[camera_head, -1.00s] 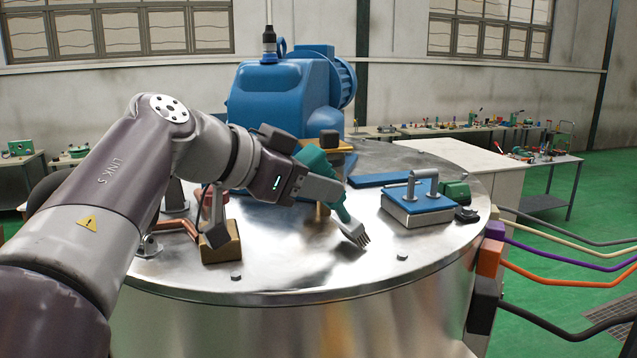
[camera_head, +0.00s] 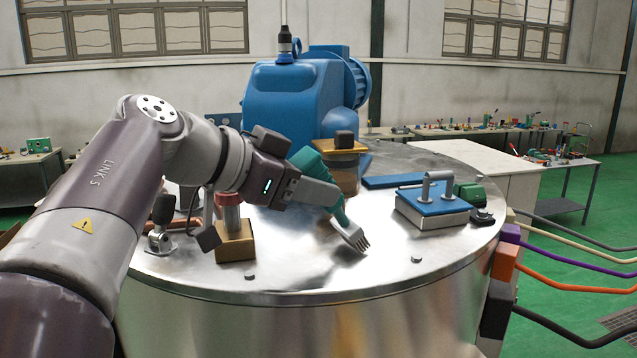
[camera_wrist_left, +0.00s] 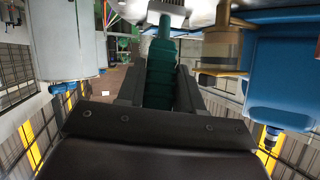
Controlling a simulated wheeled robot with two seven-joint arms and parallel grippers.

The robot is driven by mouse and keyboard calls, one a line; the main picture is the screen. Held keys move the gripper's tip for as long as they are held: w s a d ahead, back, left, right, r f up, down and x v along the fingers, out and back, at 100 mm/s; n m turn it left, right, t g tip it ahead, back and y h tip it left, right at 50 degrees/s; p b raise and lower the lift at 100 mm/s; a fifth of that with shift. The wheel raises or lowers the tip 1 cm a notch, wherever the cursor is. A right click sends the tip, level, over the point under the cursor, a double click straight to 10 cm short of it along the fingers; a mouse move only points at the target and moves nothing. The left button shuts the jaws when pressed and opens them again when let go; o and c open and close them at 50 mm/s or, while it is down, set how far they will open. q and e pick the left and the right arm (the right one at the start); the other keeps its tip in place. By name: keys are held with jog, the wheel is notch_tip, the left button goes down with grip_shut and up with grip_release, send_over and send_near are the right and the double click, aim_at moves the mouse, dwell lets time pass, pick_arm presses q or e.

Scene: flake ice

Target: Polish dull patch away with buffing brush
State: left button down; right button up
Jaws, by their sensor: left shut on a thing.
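The buffing brush has a teal handle and a pale head with short bristles (camera_head: 354,238). My left gripper (camera_head: 325,193) is shut on its handle, which also shows between the fingers in the left wrist view (camera_wrist_left: 160,75). The brush tilts down to the right, with its bristles low over the round metal top (camera_head: 400,270); I cannot tell whether they touch. A darker, blurry area (camera_head: 318,272) lies on the metal to the lower left of the bristles; whether it is the dull patch or a reflection is unclear. My right gripper is not in view.
A wooden block with a red post (camera_head: 236,244) stands below my left wrist. A blue-topped block with a metal handle (camera_head: 432,208) stands to the right of the brush. A blue motor (camera_head: 300,95) stands behind. The metal near the front edge is mostly clear.

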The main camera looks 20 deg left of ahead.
pick_arm(q)
jog(key=shift+s, duration=0.1)
jog(key=shift+s+a, duration=0.45)
jog(key=shift+a, duration=0.05)
dwell(0.4)
jog(key=shift+s+a+f, duration=0.1)
jog(key=shift+s+a, duration=0.35)
jog(key=shift+a, duration=0.05)
jog(key=shift+s+a, duration=0.1)
jog(key=shift+s+a, duration=0.35)
jog(key=shift+a, duration=0.05)
jog(key=shift+a, duration=0.1)
